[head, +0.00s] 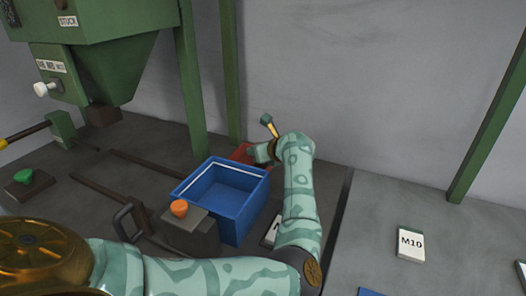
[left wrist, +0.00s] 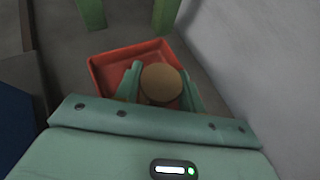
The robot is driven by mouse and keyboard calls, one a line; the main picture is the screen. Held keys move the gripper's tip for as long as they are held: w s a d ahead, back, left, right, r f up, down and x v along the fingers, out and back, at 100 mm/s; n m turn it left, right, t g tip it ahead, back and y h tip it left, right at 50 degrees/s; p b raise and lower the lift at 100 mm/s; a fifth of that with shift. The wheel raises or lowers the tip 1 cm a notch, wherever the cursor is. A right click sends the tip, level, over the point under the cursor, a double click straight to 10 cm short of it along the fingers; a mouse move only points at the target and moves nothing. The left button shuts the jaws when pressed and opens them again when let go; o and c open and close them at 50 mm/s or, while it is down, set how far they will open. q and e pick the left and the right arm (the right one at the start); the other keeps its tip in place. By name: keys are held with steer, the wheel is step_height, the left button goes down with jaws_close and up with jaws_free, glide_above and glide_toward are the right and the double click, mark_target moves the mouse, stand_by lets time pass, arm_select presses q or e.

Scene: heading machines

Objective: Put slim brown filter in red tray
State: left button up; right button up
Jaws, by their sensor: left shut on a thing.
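The slim brown filter (left wrist: 161,83) shows its round tan end between the two green fingers of my left gripper (left wrist: 160,92) in the left wrist view. The gripper is shut on it. Behind the filter in that view is the red tray (left wrist: 101,67), its rim around the filter on the left, back and right. I cannot tell whether the filter touches the tray floor. In the head view my left gripper (head: 260,152) is at the red tray (head: 238,153), which is mostly hidden by the blue bin and my arm. The filter cannot be made out there. My right gripper is out of view.
A blue bin (head: 240,215) stands just in front of the red tray. A grey box with an orange button (head: 179,208) is beside the bin. Green machine legs (head: 190,80) rise behind.

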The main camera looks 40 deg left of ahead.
arm_select(q)
steer(key=shift+w+f, duration=0.1)
steer(key=shift+f, duration=0.15)
steer(key=o, duration=1)
steer(key=shift+r, duration=0.1)
steer(key=shift+c, duration=0.2)
steer(key=shift+r, duration=0.25)
steer(key=p+v, duration=0.4)
steer(key=v, duration=0.8)
steer(key=shift+p, duration=0.35)
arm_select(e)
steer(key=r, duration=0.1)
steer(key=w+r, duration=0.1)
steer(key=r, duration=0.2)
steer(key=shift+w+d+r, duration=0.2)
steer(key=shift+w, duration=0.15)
arm_select(q)
steer(key=shift+f, duration=0.1)
